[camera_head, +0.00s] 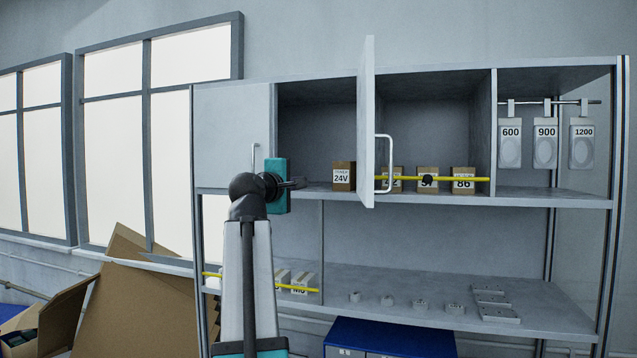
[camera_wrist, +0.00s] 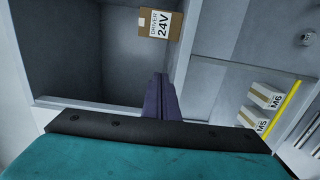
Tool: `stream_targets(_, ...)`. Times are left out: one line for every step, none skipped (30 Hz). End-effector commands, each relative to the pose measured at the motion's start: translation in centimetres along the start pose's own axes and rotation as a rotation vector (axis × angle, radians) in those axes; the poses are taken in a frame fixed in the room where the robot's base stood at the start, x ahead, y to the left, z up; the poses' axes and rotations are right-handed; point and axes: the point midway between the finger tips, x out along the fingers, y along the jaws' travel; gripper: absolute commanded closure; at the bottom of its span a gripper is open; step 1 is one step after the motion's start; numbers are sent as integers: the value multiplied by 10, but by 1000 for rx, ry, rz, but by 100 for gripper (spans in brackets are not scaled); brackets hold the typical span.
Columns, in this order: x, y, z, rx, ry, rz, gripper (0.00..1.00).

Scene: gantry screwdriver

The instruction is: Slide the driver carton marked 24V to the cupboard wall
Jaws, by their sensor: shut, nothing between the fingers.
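The brown driver carton marked 24V (camera_head: 343,176) stands upright on the floor of the open middle cupboard bay, towards its right side, partly beside the open door (camera_head: 367,120). It also shows at the top of the wrist view (camera_wrist: 160,24), its white label turned sideways. My gripper (camera_head: 302,183) is at the front left of this bay, to the left of the carton and apart from it. Its dark fingers (camera_wrist: 160,95) are shut with nothing between them. The bay's grey inner wall (camera_head: 315,120) is bare behind the gripper.
Right of the door stand several similar cartons (camera_head: 463,179) behind a yellow bar (camera_head: 450,179). The closed left door (camera_head: 232,130) has a handle. Boxes marked M5 and M6 (camera_wrist: 265,95) sit lower down behind another yellow bar. The bay floor between gripper and carton is clear.

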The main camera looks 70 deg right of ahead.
Motion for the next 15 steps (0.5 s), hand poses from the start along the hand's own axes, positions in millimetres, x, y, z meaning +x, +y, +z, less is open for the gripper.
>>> stream_targets(2,0,0,0,0,0,100)
stream_targets(3,0,0,0,0,-1,100)
stream_targets(5,1,0,0,0,-1,100)
stream_targets(7,1,0,0,0,-1,100)
stream_targets(9,1,-1,0,0,-1,100)
stream_targets(12,1,-1,0,0,-1,100)
stream_targets(15,1,-1,0,0,-1,100)
stream_targets(18,2,-1,0,0,-1,100)
stream_targets(23,2,-1,0,0,-1,100)
stream_targets(26,2,-1,0,0,-2,100)
stream_targets(30,2,0,0,-1,-2,100)
stream_targets(36,3,-1,0,-1,-2,100)
stream_targets(40,3,-1,0,0,-2,100)
stream_targets(44,3,-1,0,0,-2,100)
stream_targets(50,3,-1,0,0,-2,100)
